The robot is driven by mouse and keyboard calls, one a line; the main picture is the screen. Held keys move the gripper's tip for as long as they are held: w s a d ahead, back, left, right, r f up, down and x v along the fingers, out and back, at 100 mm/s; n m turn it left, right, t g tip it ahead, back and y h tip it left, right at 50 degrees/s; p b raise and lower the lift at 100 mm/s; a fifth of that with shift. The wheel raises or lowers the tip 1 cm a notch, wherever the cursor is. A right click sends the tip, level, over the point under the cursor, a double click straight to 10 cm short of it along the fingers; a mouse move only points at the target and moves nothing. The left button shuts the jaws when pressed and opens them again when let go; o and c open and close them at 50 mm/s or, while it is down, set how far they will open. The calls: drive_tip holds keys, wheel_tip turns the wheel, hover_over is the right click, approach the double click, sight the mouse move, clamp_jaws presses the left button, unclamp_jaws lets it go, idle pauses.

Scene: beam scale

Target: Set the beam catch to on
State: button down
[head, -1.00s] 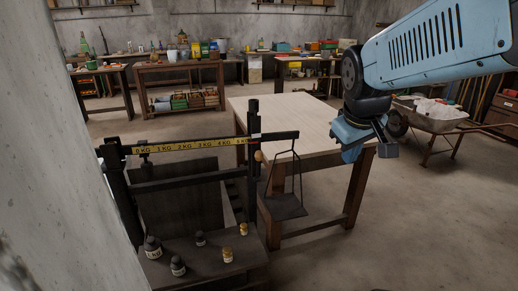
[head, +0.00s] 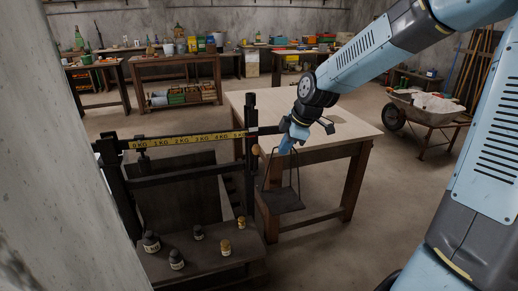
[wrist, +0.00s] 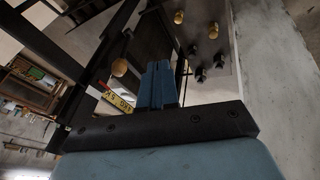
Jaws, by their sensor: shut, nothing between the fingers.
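The beam scale has a dark frame and a beam with a yellow strip marked in KG (head: 190,140). A round brass knob (head: 255,150), which looks like the beam catch, sits on the right post (head: 250,125); I cannot tell its setting. In the wrist view the knob (wrist: 119,67) shows left of my fingers, apart from them, with the yellow strip (wrist: 117,101) close by. My gripper (head: 284,149) is shut and empty, just right of the knob in the head view. Its blue fingers (wrist: 158,84) point towards the scale in the wrist view.
A dark pan (head: 282,200) hangs from the beam's right end, under my gripper. Dark weights (head: 151,242) and brass weights (head: 225,247) stand on the scale's base. A wooden table (head: 355,135) is behind the scale. A pale wall (head: 70,190) closes the left side.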

sight(257, 147)
drive_tip(key=w+a+f+n+t+y, duration=0.1)
drive_tip(key=w+a+f+y, duration=0.1)
drive_tip(key=w+a+f, duration=0.4)
drive_tip(key=shift+w+a+n, duration=0.3)
drive_tip(key=shift+w+n, duration=0.1)
drive_tip(key=shift+w, duration=1.1)
idle(0.3)
drive_tip(key=shift+r, duration=0.1)
drive_tip(key=shift+w+a+r, duration=0.15)
drive_tip(key=shift+w+r, duration=0.05)
drive_tip(key=shift+w, duration=0.35)
drive_tip(key=shift+w+a+r, duration=0.15)
drive_tip(key=shift+w+r, duration=0.05)
drive_tip(key=shift+w, duration=0.3)
drive_tip(key=shift+r, duration=0.1)
